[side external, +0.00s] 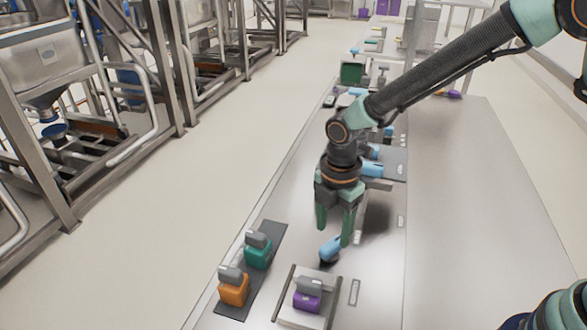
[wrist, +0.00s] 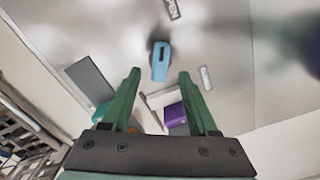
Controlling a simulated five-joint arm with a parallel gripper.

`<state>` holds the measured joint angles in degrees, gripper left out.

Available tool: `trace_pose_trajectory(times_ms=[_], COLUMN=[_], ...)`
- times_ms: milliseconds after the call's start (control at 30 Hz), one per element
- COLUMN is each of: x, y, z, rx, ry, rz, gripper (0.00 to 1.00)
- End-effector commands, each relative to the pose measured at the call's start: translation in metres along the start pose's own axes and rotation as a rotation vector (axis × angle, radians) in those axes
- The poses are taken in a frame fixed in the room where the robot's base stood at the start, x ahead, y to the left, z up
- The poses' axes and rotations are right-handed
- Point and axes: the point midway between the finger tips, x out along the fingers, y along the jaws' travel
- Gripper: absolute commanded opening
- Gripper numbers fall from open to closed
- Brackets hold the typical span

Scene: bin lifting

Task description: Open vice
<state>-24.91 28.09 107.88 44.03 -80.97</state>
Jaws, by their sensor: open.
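My gripper (side external: 334,232) points down above the bench with its two green fingers apart and nothing between them. It also shows open in the wrist view (wrist: 160,76). A light blue handle (side external: 331,247) with a dark foot stands just below the fingertips. In the wrist view the handle (wrist: 160,62) lies between and slightly beyond the fingertips, apart from both. Beside it, a pale fixture with side bars (side external: 283,294), which looks like the vice, holds a purple block (side external: 307,300) with a grey top. The purple block (wrist: 174,115) is partly hidden by a finger in the wrist view.
A dark mat (side external: 231,311) at left carries a teal block (side external: 258,254) and an orange block (side external: 234,291). Small label plates lie on the bench (side external: 354,292); one in the wrist view (wrist: 172,9) seems to read "OPEN". More fixtures stand farther back.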

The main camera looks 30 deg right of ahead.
Motion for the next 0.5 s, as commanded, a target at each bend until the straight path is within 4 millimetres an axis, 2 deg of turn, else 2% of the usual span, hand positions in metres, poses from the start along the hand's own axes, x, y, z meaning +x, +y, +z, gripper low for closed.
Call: trace_pose_trajectory(times_ms=[33,200,400,500], x=[-0.013,-0.047,-0.074,-0.080], y=[0.001,0.001,0.001,0.000], z=[0.000,0.000,0.000,0.000], rx=[0.000,0.000,-0.001,-0.001], ry=[0.001,0.001,0.000,0.000], rz=[0.007,0.006,0.003,0.002], gripper=[0.60,0.60,0.60,0.60])
